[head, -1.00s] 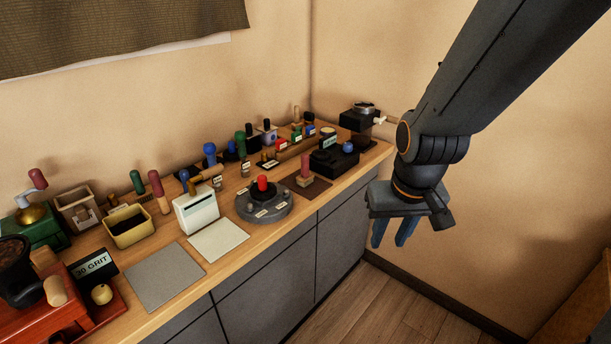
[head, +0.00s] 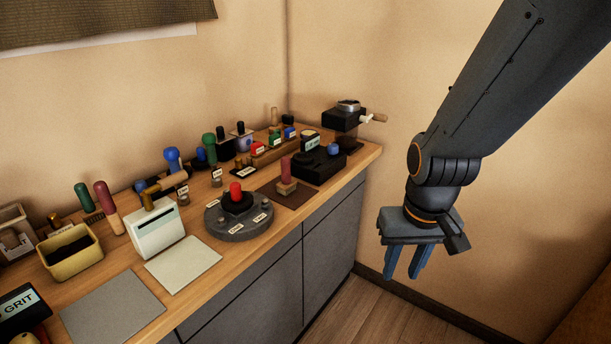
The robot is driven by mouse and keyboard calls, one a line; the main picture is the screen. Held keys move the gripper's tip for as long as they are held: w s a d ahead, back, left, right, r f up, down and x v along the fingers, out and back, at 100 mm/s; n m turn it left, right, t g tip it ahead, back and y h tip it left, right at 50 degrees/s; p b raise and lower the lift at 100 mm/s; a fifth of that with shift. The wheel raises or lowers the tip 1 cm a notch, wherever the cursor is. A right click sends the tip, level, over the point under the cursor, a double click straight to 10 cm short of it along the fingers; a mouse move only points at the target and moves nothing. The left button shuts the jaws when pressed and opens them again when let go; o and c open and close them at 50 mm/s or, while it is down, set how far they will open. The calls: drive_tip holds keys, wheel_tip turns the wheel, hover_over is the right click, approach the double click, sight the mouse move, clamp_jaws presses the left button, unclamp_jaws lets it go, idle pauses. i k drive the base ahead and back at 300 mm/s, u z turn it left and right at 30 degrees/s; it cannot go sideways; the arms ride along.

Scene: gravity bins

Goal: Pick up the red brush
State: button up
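A red-handled piece (head: 286,172) with a pale wooden block at its foot stands upright on a dark brown mat (head: 267,194) towards the right of the bench. A second, darker red handle (head: 103,195) with a wooden lower part leans beside the yellow bin at the left. I cannot tell for certain which is the red brush; no bristles are clear. My gripper (head: 406,264) hangs fingers down in front of the bench's right end, right of both pieces. Its two blue fingers are apart, with nothing between them.
A round grey stand with a red knob (head: 236,190) is left of the mat. A black box (head: 319,166) is right of it. A white box (head: 157,229) and yellow bin (head: 71,252) stand further left. Flat plates (head: 184,264) lie along the front edge.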

sight(288, 185)
drive_tip(key=z, duration=0.35)
drive_tip(key=i, duration=1.1)
drive_tip(key=u, duration=0.45)
